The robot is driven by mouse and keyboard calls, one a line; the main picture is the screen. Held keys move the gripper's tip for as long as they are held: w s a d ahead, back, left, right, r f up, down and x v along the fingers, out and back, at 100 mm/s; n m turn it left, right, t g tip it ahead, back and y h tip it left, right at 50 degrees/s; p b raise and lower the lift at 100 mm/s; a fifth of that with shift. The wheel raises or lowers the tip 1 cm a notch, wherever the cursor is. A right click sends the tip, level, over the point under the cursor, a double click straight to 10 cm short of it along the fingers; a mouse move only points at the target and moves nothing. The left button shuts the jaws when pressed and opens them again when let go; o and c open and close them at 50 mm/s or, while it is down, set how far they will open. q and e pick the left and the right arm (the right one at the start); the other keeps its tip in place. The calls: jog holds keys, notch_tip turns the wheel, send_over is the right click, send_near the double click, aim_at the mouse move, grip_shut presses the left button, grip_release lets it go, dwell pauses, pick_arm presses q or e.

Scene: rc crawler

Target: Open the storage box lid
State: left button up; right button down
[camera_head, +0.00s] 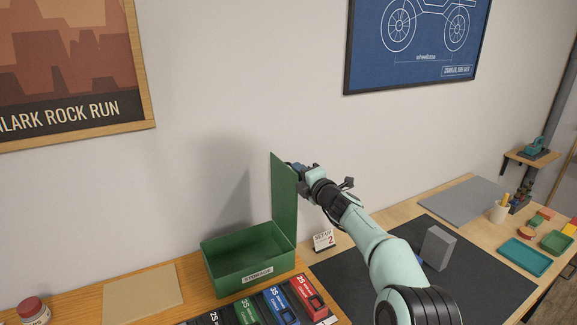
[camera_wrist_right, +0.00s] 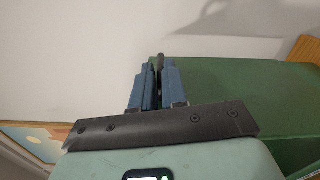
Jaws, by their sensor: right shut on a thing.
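The green storage box (camera_head: 249,277), with its "STORAGE" label, stands on the wooden bench by the wall, its inside showing empty. Its green lid (camera_head: 284,198) stands up nearly vertical along the box's right side. My right gripper (camera_head: 293,168) is at the lid's upper part, on its right side. In the right wrist view, the blue fingers of this gripper (camera_wrist_right: 158,82) are shut on a small dark part of the lid, with the green lid (camera_wrist_right: 220,80) just to their right. The fingers partly hide the grip. My left gripper is not in view.
Several battery packs (camera_head: 276,303) lie in front of the box. A small "2" card (camera_head: 324,240) stands right of it. A grey block (camera_head: 437,247) stands on the dark mat (camera_head: 345,277) beside my right arm. A tan board (camera_head: 143,291) lies left.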

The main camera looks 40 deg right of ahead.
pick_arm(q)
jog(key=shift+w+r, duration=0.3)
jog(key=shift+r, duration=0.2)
pick_arm(e)
jog(key=shift+s+d+f+m, duration=0.2)
jog(key=shift+d+m, duration=0.1)
jog(key=shift+d, duration=0.3)
jog(key=c, duration=1.2)
grip_release()
pick_arm(q)
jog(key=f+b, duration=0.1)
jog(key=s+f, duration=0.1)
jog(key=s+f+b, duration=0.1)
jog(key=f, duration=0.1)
jog(key=shift+b, duration=0.35)
pick_arm(e)
jog(key=v, duration=1.3)
jog(key=shift+s, duration=0.15)
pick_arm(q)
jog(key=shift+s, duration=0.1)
